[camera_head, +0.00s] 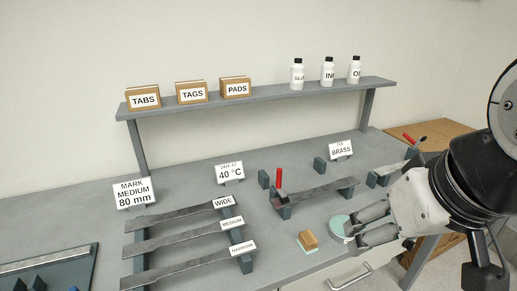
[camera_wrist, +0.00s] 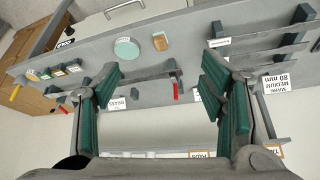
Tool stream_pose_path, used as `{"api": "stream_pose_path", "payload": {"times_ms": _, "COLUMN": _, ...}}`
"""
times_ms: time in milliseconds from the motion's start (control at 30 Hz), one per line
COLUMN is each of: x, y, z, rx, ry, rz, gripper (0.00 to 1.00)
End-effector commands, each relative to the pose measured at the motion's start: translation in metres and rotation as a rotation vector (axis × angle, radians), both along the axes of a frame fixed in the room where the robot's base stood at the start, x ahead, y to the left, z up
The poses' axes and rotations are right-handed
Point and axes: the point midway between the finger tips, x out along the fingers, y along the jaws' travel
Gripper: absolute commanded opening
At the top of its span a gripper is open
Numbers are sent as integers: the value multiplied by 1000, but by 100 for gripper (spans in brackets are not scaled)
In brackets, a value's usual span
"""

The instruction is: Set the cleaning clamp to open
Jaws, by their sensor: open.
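A clamp with an upright red handle (camera_head: 279,178) stands at the left end of a dark flat strip (camera_head: 318,195) on small blocks, mid-bench. It also shows in the wrist view (camera_wrist: 176,91). A second red-handled clamp (camera_head: 408,138) sits farther right, its handle tilted, and shows at the left of the wrist view (camera_wrist: 14,93). No label on either reads as cleaning, so I cannot tell which one is meant. My gripper (camera_head: 353,228) is open and empty, right of the upright-handled clamp and apart from it. Its two green-padded fingers (camera_wrist: 158,66) are spread wide in the wrist view.
A pale green disc (camera_head: 338,226) and a wooden-topped block (camera_head: 308,241) are near my fingers. Three specimens labelled wide, medium and narrow (camera_head: 185,245) lie at left. A raised shelf (camera_head: 270,96) holds boxes and bottles. Signs (camera_head: 229,173) stand along the bench.

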Motion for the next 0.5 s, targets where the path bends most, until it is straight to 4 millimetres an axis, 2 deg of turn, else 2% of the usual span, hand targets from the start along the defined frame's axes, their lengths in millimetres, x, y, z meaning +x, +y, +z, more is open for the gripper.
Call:
{"api": "stream_pose_path", "payload": {"times_ms": 167, "x": 0, "y": 0, "z": 0, "rx": 0, "ry": 0, "rz": 0, "gripper": 64}}
{"api": "stream_pose_path", "payload": {"times_ms": 267, "x": 2, "y": 1, "z": -3, "rx": 9, "ry": 7, "rz": -8, "gripper": 42}}
{"api": "stream_pose_path", "payload": {"times_ms": 300, "x": 5, "y": 2, "z": -7, "rx": 25, "ry": 18, "rz": -20, "gripper": 36}}
{"api": "stream_pose_path", "payload": {"times_ms": 367, "x": 12, "y": 5, "z": -18, "rx": 64, "ry": 47, "rz": -51, "gripper": 36}}
{"api": "stream_pose_path", "payload": {"times_ms": 500, "x": 38, "y": 21, "z": -58, "rx": 240, "ry": 166, "rz": -194, "gripper": 36}}
